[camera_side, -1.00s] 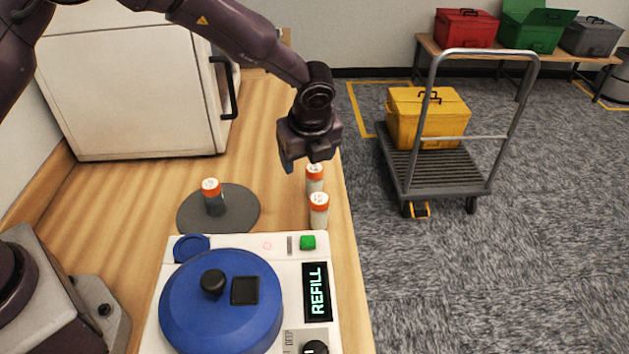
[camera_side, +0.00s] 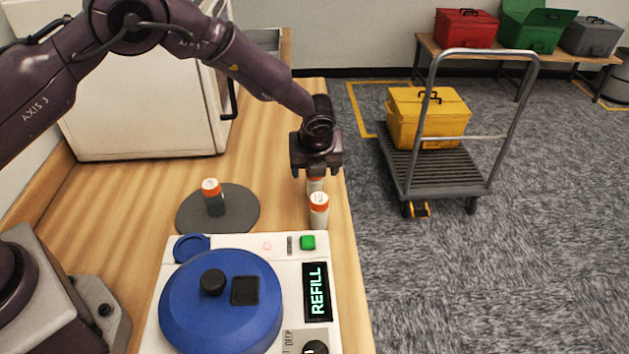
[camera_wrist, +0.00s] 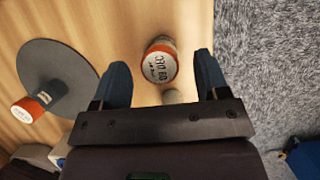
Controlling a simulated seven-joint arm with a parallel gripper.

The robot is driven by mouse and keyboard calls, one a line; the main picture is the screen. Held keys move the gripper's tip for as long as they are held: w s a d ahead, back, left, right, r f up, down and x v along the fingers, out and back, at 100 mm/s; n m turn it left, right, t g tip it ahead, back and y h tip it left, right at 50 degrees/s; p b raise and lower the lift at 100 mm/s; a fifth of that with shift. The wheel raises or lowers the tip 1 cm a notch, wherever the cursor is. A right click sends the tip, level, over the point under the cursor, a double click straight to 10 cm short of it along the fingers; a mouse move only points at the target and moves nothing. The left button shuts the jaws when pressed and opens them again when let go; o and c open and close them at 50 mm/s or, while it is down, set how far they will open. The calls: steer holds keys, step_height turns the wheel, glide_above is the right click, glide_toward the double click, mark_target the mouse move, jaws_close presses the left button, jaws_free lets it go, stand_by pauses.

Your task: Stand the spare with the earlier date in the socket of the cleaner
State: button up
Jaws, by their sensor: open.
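One with a dark body (camera_side: 213,196) stands on a grey disc (camera_side: 245,215). The cleaner (camera_side: 220,300) has a blue lid and a "REFILL" display. I cannot make out its socket.
A small blue round cover (camera_side: 191,248) and green button (camera_side: 308,242) are on the cleaner's top. A white cabinet (camera_side: 140,100) stands behind. The counter's right edge is close to the spares. A trolley (camera_side: 435,175) with a yellow box stands on the floor beyond.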

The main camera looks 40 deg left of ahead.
steer(key=shift+x, duration=2)
steer(key=c, duration=1.1)
steer(key=shift+r, duration=0.1)
